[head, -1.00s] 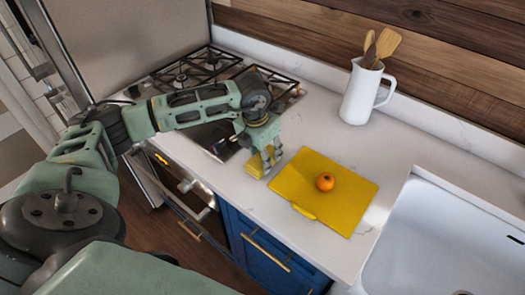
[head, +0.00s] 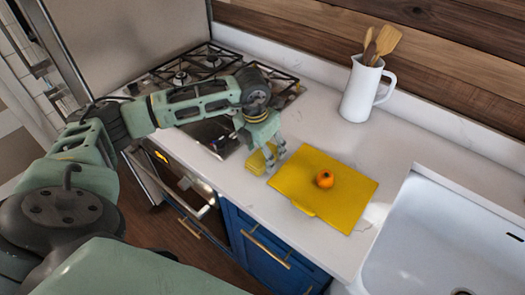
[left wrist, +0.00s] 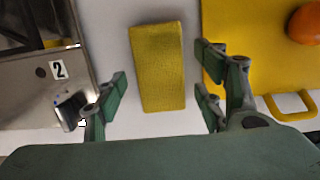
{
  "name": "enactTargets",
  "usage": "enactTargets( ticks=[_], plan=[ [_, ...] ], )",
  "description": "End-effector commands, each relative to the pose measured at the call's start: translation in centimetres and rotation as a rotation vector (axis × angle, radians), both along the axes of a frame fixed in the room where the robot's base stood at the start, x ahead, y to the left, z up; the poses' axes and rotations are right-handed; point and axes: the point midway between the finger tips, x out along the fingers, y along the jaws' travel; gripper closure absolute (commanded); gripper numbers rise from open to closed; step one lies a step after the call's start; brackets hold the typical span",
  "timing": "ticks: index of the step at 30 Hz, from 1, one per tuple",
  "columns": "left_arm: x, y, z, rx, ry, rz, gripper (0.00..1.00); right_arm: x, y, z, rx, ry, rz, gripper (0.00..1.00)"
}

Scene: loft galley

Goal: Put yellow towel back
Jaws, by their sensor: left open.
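The yellow towel (head: 257,161) is a folded, flat block lying on the white counter, between the stove and the yellow cutting board. In the left wrist view the towel (left wrist: 157,68) stands lengthwise between my spread fingers, with bare counter showing on both sides. My left gripper (head: 264,147) is open and empty just above the towel; its fingers hide part of it in the head view. The right gripper is not in view.
The yellow cutting board (head: 341,207) with an orange (head: 325,179) on it lies close to the right. The stove (head: 183,80) is at the left, the sink (head: 445,250) at the right. A white pitcher (head: 358,97) holding wooden utensils stands behind.

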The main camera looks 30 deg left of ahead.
Motion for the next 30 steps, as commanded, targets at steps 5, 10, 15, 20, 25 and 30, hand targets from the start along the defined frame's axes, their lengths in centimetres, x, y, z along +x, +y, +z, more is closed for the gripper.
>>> enactTargets(
  ticks=[5, 10, 15, 20, 25, 30],
  plan=[
    [-0.3, 0.1, 3.3, -0.001, -0.009, -0.001, 0.36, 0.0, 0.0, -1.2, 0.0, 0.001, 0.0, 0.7],
    [-0.9, 0.2, 7.1, -0.001, -0.009, 0.001, 0.36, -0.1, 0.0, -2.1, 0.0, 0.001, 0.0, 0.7],
    [-1.4, 0.2, 9.9, 0.001, -0.006, 0.0, 0.36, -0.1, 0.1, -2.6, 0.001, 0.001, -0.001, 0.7],
    [-1.6, 0.3, 11.2, 0.001, -0.004, 0.0, 0.36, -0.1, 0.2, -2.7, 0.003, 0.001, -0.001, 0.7],
    [-1.7, 0.3, 11.6, 0.001, -0.003, 0.0, 0.36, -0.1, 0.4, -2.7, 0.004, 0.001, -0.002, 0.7],
    [-1.7, 0.3, 11.5, 0.001, -0.003, 0.0, 0.36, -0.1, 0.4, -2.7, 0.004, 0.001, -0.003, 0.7]
  ],
)
